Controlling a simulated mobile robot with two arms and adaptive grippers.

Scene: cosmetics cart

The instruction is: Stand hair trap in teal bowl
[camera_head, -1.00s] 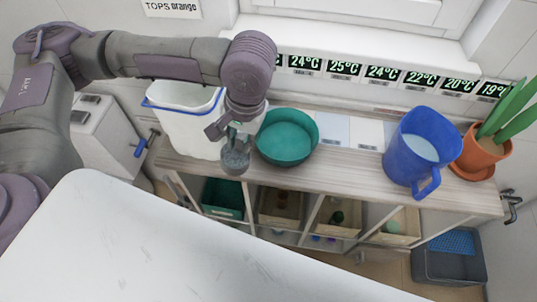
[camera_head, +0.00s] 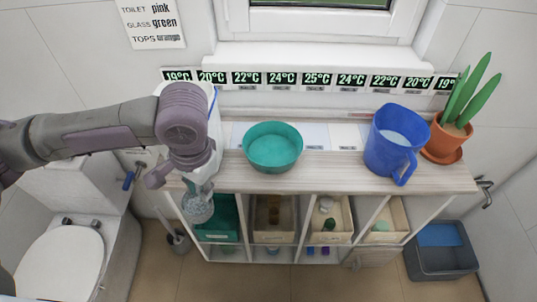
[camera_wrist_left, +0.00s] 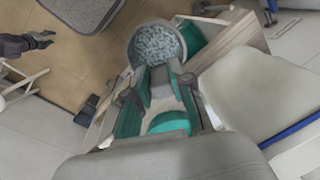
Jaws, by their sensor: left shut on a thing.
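The hair trap (camera_head: 198,208) is a grey, round, mesh-like piece. My left gripper (camera_head: 201,188) is shut on it and holds it in front of the shelf's left end. In the left wrist view the hair trap (camera_wrist_left: 157,42) shows beyond the fingertips (camera_wrist_left: 159,72). The teal bowl (camera_head: 273,150) stands upright and looks empty on the shelf top, to the right of my left gripper and apart from it. My right gripper (camera_wrist_left: 40,40) shows at the upper left of the left wrist view, with its fingers apart and nothing between them.
A blue jug (camera_head: 389,150) and a potted plant (camera_head: 448,139) stand right of the bowl. A white bin (camera_head: 214,125) is partly hidden behind my left arm. Bins fill the shelf below, one teal (camera_head: 218,232). A toilet (camera_head: 60,262) is at left. Shelf top between bowl and jug is clear.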

